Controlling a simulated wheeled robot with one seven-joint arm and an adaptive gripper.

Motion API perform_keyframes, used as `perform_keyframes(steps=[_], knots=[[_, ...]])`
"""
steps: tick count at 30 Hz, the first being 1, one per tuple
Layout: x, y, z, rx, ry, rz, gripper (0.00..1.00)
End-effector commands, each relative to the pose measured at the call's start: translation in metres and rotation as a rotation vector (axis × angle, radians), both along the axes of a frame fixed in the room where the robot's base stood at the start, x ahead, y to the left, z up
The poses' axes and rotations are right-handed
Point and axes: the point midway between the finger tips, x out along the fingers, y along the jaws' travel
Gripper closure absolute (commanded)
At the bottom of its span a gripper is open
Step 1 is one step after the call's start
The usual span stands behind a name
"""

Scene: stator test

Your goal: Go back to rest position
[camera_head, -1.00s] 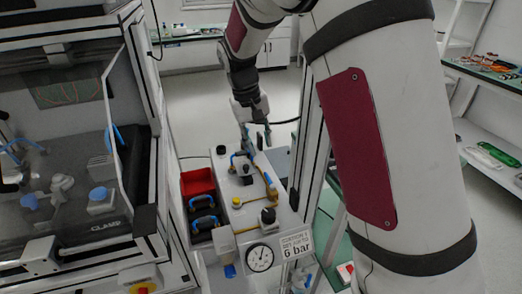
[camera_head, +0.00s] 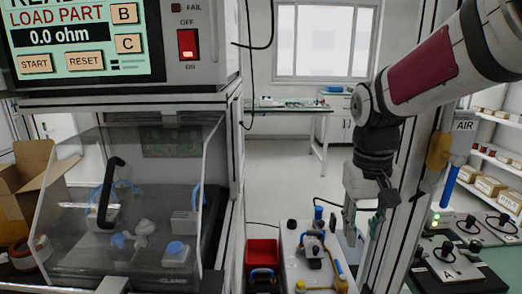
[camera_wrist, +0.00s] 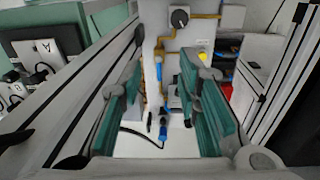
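My gripper (camera_head: 364,228) hangs at the right side of the white pneumatic panel (camera_head: 296,268) in the head view, fingers pointing down. The wrist view shows its two green finger pads (camera_wrist: 163,100) wide apart with nothing held between them. The panel, with a black knob (camera_wrist: 180,18), brass pipes and a blue fitting, shows between and beyond the fingers. My arm comes in from the upper right and is bent down at the wrist.
A test machine with a screen (camera_head: 82,42) and a clear cover (camera_head: 130,195) stands at the left. A red bin (camera_head: 262,252) sits beside the panel. At the right are a bench with a box marked A (camera_head: 446,262) and a frame post (camera_head: 405,190). Open floor lies behind.

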Motion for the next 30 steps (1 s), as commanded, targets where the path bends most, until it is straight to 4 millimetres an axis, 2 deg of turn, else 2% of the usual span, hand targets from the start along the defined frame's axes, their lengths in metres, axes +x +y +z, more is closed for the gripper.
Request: perform_keyframes(steps=[1,6,12,15,21,26,30], knots=[[-0.02,-0.001,0.01,0.014,-0.012,0.0,0.69],[-0.083,0.0,0.027,0.048,-0.036,0.008,0.69],[-0.154,0.003,0.03,0.069,-0.066,0.02,0.69],[-0.182,0.005,0.026,0.074,-0.078,0.025,0.69],[-0.222,0.007,0.015,0.075,-0.097,0.031,0.69],[-0.247,0.009,0.005,0.071,-0.109,0.034,0.69],[-0.249,0.009,0.025,0.07,-0.134,0.036,0.69]])
